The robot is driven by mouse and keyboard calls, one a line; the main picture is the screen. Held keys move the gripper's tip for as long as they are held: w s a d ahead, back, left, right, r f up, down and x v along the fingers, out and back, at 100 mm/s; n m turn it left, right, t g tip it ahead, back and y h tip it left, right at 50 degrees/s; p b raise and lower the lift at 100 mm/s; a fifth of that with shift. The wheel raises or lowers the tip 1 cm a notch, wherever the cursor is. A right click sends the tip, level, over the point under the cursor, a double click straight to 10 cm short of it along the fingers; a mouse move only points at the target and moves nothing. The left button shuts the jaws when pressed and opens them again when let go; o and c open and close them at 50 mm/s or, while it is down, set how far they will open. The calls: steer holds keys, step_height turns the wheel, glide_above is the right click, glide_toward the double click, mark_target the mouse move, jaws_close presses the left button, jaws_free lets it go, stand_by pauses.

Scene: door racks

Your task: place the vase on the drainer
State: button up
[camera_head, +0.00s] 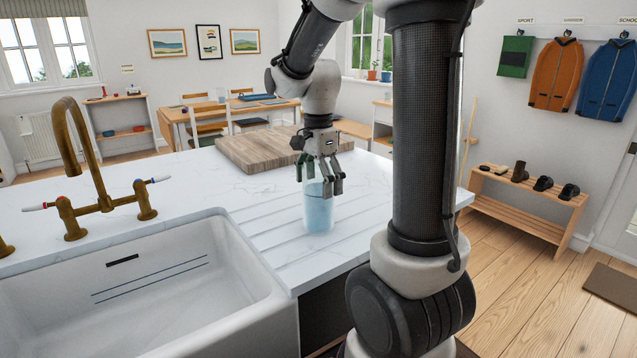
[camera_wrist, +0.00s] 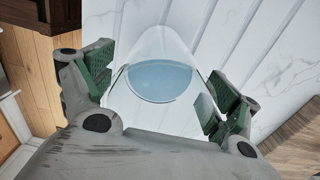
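The vase (camera_head: 319,213) is a clear, pale blue-tinted vessel. It stands upright on the drainer (camera_head: 272,238), the grooved white marble strip right of the sink. My gripper (camera_head: 322,188) points down over the vase, with its fingers at the vase's upper part. In the wrist view, the open gripper (camera_wrist: 160,82) has one green-padded finger on each side of the vase (camera_wrist: 160,80). I cannot tell whether either pad touches the glass. The drainer's grooves (camera_wrist: 248,45) also show behind the vase there.
A white sink (camera_head: 190,290) with a brass tap (camera_head: 85,170) lies to the left. A wooden board (camera_head: 265,150) lies on the counter behind the drainer. The counter's front edge is close to the vase. A shoe bench (camera_head: 530,200) stands on the floor at right.

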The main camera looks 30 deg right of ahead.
step_height(320, 180, up, 12)
steer(key=s+a+f+n+t, duration=0.1)
steer(key=s+f+n+t, duration=0.1)
steer(key=s+n, duration=0.6)
steer(key=s+a+f+n+t, duration=0.2)
steer(key=s+f+n, duration=0.1)
steer(key=s+n, duration=0.5)
steer(key=shift+s+n, duration=0.3)
steer(key=shift+n, duration=0.5)
steer(key=shift+a+r, duration=0.1)
